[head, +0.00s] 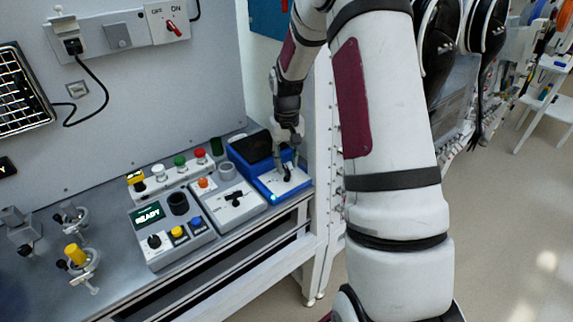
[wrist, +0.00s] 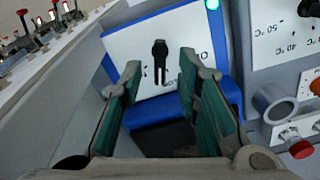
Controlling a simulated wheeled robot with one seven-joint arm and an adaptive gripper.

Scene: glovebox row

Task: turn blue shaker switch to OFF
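The blue shaker (head: 283,186) stands at the right end of the bench, a blue box with a white sloped face and a lit lamp at its front corner. In the wrist view its white face (wrist: 130,47) carries a black lever switch (wrist: 159,52) on a dark slot. Lettering beside it is partly hidden by a finger, so I cannot read the set position. My gripper (wrist: 160,78) is open and empty, its green-padded fingers on either side of the switch's line, with no clear contact. In the head view my gripper (head: 290,160) is over the shaker's face.
Left of the shaker is a grey box with a black switch (head: 234,204), then a unit with a READY display (head: 149,215). Coloured knobs (head: 180,161) stand behind. A wall panel has an OFF/ON red switch (head: 172,28). A white frame post (head: 325,170) is close on the right.

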